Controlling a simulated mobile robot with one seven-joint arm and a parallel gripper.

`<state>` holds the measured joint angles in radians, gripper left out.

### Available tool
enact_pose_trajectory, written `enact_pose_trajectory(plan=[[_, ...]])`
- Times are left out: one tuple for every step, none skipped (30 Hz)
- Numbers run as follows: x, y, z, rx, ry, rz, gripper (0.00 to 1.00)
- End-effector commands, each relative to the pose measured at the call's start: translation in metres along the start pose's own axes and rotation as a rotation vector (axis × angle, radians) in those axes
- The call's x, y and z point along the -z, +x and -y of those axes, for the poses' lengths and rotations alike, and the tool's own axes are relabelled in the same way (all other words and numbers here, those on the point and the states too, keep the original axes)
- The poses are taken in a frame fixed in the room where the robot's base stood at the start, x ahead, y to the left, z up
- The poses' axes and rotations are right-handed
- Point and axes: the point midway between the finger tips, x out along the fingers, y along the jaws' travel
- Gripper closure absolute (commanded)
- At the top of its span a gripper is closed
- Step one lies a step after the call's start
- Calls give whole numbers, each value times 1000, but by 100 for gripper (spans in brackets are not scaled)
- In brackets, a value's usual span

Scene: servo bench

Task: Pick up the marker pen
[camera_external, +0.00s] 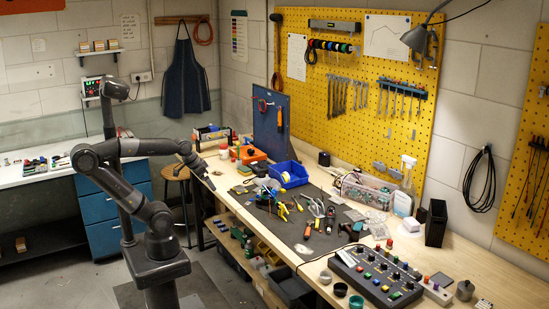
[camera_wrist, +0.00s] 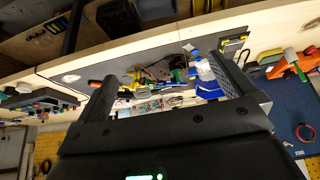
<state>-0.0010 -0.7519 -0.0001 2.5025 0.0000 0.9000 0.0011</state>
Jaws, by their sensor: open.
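I cannot make out the marker pen for certain among the many small items on the bench in either view. My gripper (camera_external: 209,182) is in the air at the left end of the workbench, near its front edge. In the wrist view my gripper (camera_wrist: 165,70) has its two dark fingers wide apart with nothing held between them. Beyond the fingers lies the dark bench mat (camera_wrist: 118,76) with a clutter of tools. The same mat (camera_external: 290,235) shows in the external view, to the right of my gripper and apart from it.
A blue bin (camera_external: 289,174) stands near the middle of the bench, with a clear plastic box (camera_external: 366,190) farther right. A control box with knobs (camera_external: 376,275) fills the front right. A blue upright panel (camera_external: 270,125) and an orange item (camera_external: 251,154) stand at the far end.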

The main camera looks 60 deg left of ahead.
Motion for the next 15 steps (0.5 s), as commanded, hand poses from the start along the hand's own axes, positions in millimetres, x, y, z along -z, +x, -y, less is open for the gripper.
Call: enact_pose_trajectory(plan=[[0,0,0,0,0,0,4],[0,0,0,0,0,0,5],[0,0,0,0,0,0,5],[0,0,0,0,0,0,5],[1,0,0,0,0,0,5],[1,0,0,0,0,0,5],[1,0,0,0,0,0,5],[1,0,0,0,0,0,5],[1,0,0,0,0,0,5],[2,0,0,-1,1,0,5],[3,0,-1,-3,3,1,5],[6,0,-2,-6,8,2,5],[10,0,-3,-9,14,3,5],[14,1,-4,-14,21,6,5],[22,2,-7,-21,33,9,5]])
